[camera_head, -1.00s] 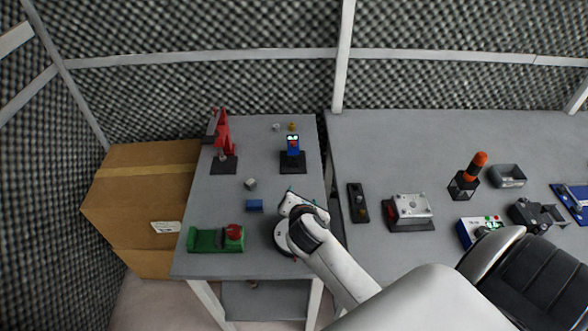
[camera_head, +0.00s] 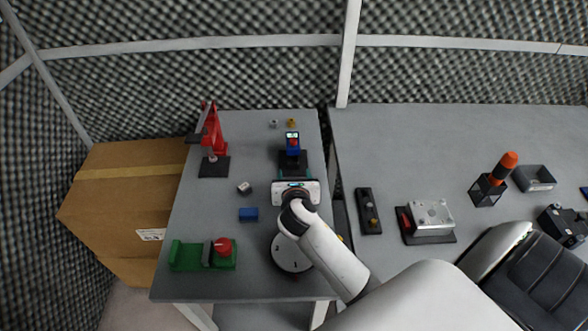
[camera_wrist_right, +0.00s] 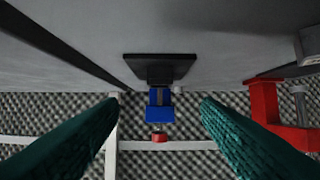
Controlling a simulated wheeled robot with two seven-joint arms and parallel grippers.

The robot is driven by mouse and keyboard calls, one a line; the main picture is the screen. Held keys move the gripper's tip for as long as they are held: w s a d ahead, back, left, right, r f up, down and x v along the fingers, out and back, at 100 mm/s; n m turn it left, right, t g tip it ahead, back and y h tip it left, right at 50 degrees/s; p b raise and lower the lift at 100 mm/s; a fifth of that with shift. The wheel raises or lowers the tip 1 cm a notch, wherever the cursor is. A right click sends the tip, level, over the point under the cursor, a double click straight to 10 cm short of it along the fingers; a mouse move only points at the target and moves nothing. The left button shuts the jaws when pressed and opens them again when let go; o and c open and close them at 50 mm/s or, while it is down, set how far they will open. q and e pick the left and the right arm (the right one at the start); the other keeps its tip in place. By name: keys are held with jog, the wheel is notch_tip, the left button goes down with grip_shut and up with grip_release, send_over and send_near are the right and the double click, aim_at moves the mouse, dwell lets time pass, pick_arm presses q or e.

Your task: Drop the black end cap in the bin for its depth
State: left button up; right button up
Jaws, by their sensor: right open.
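My right gripper (camera_head: 296,178) is over the narrow table, just in front of the blue gauge-like device (camera_head: 293,150) on its black base. In the right wrist view its two teal fingers (camera_wrist_right: 158,135) are wide apart with nothing between them; the blue device (camera_wrist_right: 160,108) shows beyond, in the gap. I cannot pick out the black end cap for sure. A small grey cylinder with a dark end (camera_head: 244,187) lies left of the gripper. I cannot tell which container is the bin; an open grey tray (camera_head: 534,178) stands on the right table. My left gripper is not in view.
A red press-like stand (camera_head: 210,130) is at the back left. A cardboard box (camera_head: 120,215) stands at the left. The right table holds several devices; its back left is clear.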

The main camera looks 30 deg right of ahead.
aim_at(293, 164)
jog(key=x, duration=1)
jog(key=shift+b, duration=0.4)
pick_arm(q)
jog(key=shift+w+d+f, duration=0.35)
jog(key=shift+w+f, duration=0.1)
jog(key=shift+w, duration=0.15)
pick_arm(e)
jog(key=shift+w+d+f, duration=0.25)
jog(key=shift+w+d, duration=0.1)
jog(key=shift+w, duration=0.2)
